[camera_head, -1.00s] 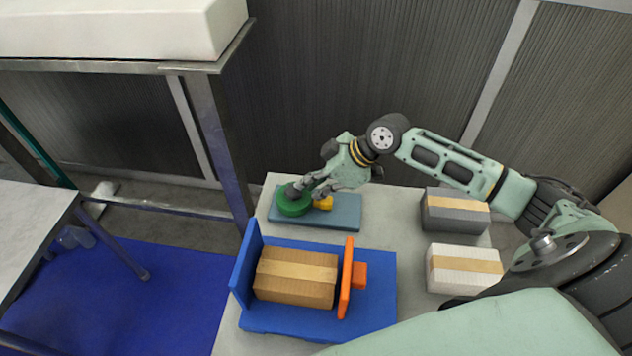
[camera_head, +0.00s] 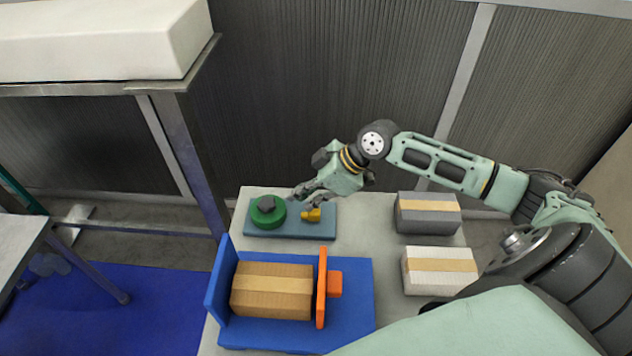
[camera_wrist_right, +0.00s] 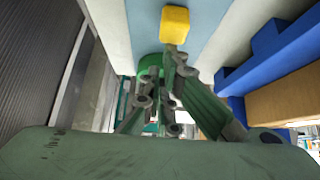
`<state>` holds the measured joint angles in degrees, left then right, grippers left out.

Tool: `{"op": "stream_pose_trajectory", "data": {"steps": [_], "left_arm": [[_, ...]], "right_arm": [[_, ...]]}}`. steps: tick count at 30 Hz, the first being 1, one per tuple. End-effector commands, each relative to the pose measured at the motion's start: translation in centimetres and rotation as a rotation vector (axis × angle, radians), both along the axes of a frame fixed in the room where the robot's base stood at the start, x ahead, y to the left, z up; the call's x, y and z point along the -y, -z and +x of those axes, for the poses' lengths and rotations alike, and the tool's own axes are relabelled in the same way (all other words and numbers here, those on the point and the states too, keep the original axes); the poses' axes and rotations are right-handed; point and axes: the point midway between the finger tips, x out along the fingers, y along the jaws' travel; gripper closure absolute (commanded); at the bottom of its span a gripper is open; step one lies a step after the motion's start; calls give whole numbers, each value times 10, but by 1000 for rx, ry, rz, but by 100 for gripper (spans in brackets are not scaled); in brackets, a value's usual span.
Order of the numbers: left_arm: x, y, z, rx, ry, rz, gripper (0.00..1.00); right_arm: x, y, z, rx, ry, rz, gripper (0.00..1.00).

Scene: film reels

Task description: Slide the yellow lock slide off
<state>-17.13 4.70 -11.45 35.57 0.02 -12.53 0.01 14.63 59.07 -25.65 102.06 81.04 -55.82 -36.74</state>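A green reel (camera_head: 268,216) with a dark knob (camera_head: 267,203) on top sits on the left of a blue-grey board (camera_head: 290,229). The yellow lock slide (camera_head: 312,214) is on the board to its right, with a gap between them. My right gripper (camera_head: 300,195) is just above and behind the slide, fingers pointing left. In the right wrist view, its fingers (camera_wrist_right: 164,72) are apart with nothing between them. The yellow slide (camera_wrist_right: 174,25) is outside the fingers, and the green reel (camera_wrist_right: 149,66) is beyond the tips. My left gripper is out of view.
In front stands a blue fixture (camera_head: 350,300) holding a brown box (camera_head: 272,292) beside an orange clamp plate (camera_head: 321,290). A grey box (camera_head: 428,213) and a white box (camera_head: 440,271) lie to the right. A bare table strip separates board and fixture.

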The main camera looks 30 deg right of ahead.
Motion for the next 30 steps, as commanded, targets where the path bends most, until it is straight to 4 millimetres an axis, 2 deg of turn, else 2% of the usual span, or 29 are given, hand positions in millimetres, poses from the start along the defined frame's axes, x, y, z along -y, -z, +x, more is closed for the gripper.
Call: {"op": "stream_pose_trajectory", "data": {"steps": [1, 9, 15, 21, 30], "left_arm": [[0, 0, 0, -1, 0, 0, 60], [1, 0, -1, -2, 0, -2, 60], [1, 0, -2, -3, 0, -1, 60], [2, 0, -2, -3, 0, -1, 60], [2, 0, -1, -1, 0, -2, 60]], "right_arm": [[9, -4, -5, -7, 2, -13, 100], [35, -53, -26, -1, 2, -12, 100], [49, -78, -37, 1, 2, -7, 100], [52, -88, -40, 5, 1, -3, 100], [52, -89, -40, 6, 1, -2, 100]]}}
